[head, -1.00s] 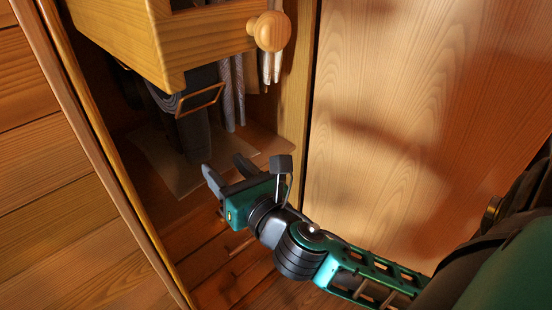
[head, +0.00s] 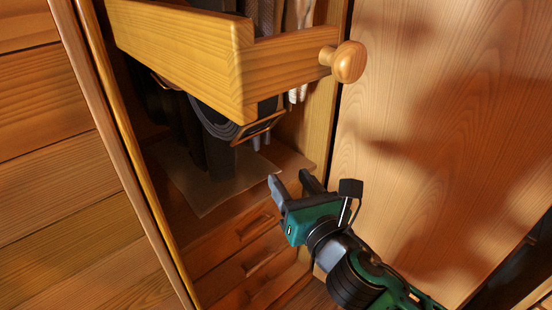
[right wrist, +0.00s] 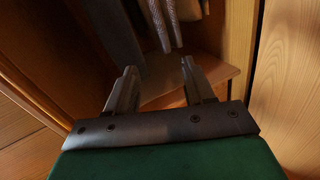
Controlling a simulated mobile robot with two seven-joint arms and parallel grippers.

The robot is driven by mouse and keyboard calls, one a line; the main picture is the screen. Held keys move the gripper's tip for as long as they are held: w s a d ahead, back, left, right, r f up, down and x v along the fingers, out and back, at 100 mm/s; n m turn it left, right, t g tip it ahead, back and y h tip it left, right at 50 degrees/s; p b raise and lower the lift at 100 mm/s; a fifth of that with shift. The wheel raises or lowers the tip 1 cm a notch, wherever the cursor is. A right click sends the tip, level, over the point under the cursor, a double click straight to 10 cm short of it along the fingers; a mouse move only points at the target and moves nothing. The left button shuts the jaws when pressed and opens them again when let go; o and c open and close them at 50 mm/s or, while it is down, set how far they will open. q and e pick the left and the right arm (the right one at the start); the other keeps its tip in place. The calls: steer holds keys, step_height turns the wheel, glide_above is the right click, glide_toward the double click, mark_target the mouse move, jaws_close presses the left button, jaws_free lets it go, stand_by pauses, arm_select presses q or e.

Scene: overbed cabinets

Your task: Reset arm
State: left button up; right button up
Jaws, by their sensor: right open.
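My right gripper (head: 294,185) is open and empty, in front of the open cabinet and below the pulled-out wooden drawer (head: 190,60). In the right wrist view its two fingers (right wrist: 160,90) stand apart with nothing between them, pointing into the cabinet. My right arm comes in from the lower right of the head view. My left gripper is not in view.
The drawer's round knob (head: 349,62) juts out above the gripper. Dark hanging items and a belt-like strap (head: 215,125) are inside the cabinet, above its floor board (head: 205,192). A wooden door panel (head: 440,130) stands at right. Small lower drawers (head: 235,245) sit beneath.

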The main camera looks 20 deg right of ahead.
arm_select(q)
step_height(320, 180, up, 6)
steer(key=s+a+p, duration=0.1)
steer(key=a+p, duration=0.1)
steer(key=p, duration=0.7)
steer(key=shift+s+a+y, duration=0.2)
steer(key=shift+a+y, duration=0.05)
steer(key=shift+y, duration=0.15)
arm_select(e)
steer(key=s+f+m+g+y, duration=0.1)
steer(key=s+f+m+g, duration=0.2)
steer(key=m, duration=1.3)
steer(key=s+a+f+m+g+y, duration=0.1)
steer(key=s+f+m+g, duration=0.3)
steer(key=s+f+m, duration=0.4)
step_height(320, 180, down, 5)
steer(key=m, duration=0.8)
steer(key=shift+s+a, duration=0.25)
arm_select(q)
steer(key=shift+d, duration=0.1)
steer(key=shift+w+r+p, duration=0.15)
steer(key=shift+p, duration=0.15)
